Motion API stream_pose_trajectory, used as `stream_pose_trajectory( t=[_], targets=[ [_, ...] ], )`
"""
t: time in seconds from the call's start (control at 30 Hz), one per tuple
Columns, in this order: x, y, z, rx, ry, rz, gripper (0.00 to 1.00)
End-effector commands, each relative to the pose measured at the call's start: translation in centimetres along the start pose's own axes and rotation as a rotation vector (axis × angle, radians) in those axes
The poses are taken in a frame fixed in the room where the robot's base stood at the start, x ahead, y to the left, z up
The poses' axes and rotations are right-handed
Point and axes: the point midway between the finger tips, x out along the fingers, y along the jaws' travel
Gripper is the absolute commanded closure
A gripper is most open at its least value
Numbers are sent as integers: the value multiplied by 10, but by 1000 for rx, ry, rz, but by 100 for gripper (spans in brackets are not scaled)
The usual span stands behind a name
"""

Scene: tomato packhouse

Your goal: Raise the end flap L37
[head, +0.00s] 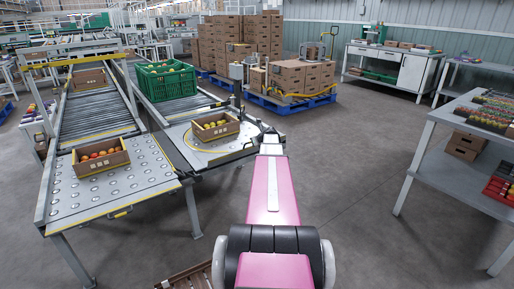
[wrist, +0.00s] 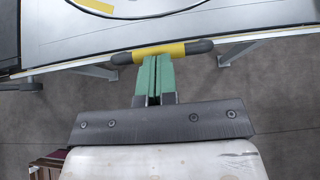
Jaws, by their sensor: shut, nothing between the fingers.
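An end flap, a flat grey panel (wrist: 240,18), reaches across the top of the wrist view. On its near edge is a yellow bar handle (wrist: 158,52) with black ends. I cannot read a label L37 on it. My gripper (wrist: 157,60) has green fingers, shut together with nothing between them. Their tips are at the middle of the handle; I cannot tell if they touch it. In the head view my pink arm reaches toward the right-hand conveyor end, a grey table (head: 175,133) with a round plate. The fingertips are hard to make out there.
A ball-transfer table (head: 65,205) with a tomato box (head: 100,168) stands left. A fruit box (head: 215,137) lies on the round plate, with a green crate (head: 165,97) behind. Stacked cartons (head: 300,80) stand beyond. A bench (head: 430,150) is right; the floor between is clear.

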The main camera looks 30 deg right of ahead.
Motion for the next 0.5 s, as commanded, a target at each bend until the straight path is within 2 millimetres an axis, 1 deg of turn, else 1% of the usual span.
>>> stream_pose_trajectory(
  t=[0.03, 0.3, 0.43, 0.5],
  targets=[
    [4, -1, 6, -3, 31, 1, 100],
    [15, -1, 26, -1, 197, 1, 100],
    [19, -1, 32, -1, 264, 1, 100],
    [21, -1, 34, 1, 261, 1, 100]
  ],
)
